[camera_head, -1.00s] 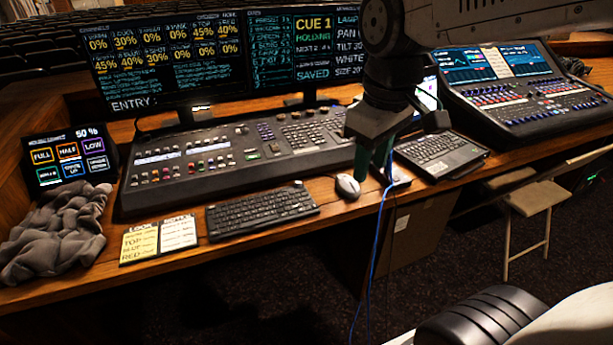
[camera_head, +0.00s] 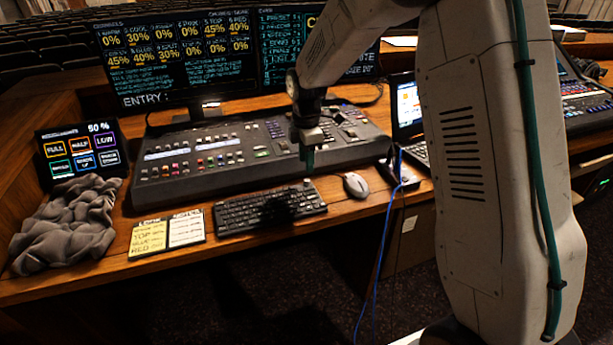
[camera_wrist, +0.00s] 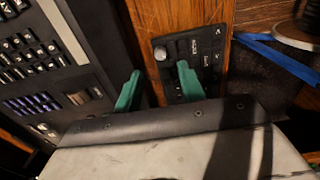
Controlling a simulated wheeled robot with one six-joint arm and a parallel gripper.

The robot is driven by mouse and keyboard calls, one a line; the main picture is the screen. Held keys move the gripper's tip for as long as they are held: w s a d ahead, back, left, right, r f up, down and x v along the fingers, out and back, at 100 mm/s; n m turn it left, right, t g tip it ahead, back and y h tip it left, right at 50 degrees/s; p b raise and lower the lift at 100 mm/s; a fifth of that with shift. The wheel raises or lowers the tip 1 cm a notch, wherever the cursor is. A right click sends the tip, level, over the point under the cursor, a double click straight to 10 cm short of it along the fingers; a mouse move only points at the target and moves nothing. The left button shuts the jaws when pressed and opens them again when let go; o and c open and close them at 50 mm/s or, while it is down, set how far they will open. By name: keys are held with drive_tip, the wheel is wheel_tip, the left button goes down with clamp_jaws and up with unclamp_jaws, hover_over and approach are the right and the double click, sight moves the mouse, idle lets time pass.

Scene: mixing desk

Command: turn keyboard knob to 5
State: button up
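The black keyboard (camera_head: 270,208) lies on the wooden desk in front of the lighting console. Its small round knob (camera_head: 307,182) is at the far right corner. In the wrist view the grey knob (camera_wrist: 160,52) sits at the corner of the keyboard (camera_wrist: 205,45), beyond the fingertips and roughly between them. My gripper (camera_head: 307,157) hangs above the far right end of the keyboard, apart from the knob. In the wrist view my gripper (camera_wrist: 160,70) has two green fingers, spread apart and empty. The knob's setting is too small to read.
The lighting console (camera_head: 250,150) is close behind the keyboard. The mouse (camera_head: 356,185) lies just right of it, with a blue cable (camera_head: 383,240) further right. A note card (camera_head: 168,232) and grey cloth (camera_head: 65,225) are to the left. My arm hides part of the laptop (camera_head: 408,105).

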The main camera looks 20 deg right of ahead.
sight(306, 180)
wheel_tip(306, 180, down, 6)
drive_tip(key=shift+f, duration=0.15)
drive_tip(key=shift+c, duration=0.3)
clamp_jaws()
